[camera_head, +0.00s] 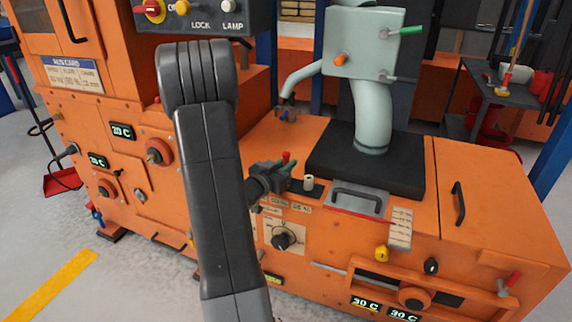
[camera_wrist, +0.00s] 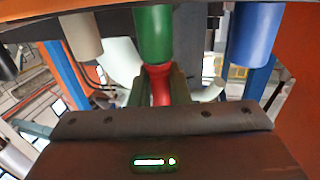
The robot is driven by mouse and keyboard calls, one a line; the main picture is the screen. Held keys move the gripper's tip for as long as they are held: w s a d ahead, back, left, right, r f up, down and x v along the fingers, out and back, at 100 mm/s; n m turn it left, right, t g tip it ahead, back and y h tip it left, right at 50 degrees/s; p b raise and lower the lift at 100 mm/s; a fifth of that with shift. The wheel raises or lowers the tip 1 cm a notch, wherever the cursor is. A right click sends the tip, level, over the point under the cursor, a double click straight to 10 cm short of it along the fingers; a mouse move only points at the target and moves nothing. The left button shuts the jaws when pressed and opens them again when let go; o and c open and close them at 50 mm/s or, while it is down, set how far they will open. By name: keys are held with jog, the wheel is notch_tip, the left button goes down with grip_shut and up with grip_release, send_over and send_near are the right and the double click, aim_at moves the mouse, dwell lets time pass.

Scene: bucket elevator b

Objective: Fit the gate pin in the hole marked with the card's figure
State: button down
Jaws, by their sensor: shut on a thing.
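My gripper (camera_head: 284,170) is shut on a small red piece (camera_head: 286,156), seen as a red, waisted shape between the fingertips in the wrist view (camera_wrist: 160,82). I cannot tell for sure that it is the gate pin. A green cylinder (camera_wrist: 154,35) meets its far end; whether they are one piece is unclear. The gripper is above the orange machine's front ledge. A card-like panel (camera_head: 75,76) with a blue header is on the left cabinet; its figure is too small to read. A paper tag with lines of print (camera_head: 400,228) hangs at the front. No marked hole shows clearly.
A grey hatch with a handle (camera_head: 357,200) and a dial (camera_head: 287,237) are close by. A pale grey machine head on a curved post (camera_head: 371,115) rises behind. In the wrist view, white (camera_wrist: 80,38) and blue (camera_wrist: 255,35) cylinders flank the green one.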

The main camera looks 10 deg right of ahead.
jog(key=c, duration=1.3)
grip_release()
jog(key=shift+f, duration=0.1)
jog(key=p+v, duration=0.3)
jog(key=v, duration=1)
jog(key=shift+s+a, duration=0.3)
jog(key=b+x, duration=0.3)
jog(key=x, duration=1)
jog(key=shift+w+d, duration=0.2)
jog(key=shift+d, duration=0.05)
jog(key=shift+w+d+r, duration=0.1)
jog(key=shift+w+r, duration=0.05)
jog(key=shift+r, duration=0.1)
jog(key=shift+r+p, duration=0.15)
jog(key=shift+p, duration=0.2)
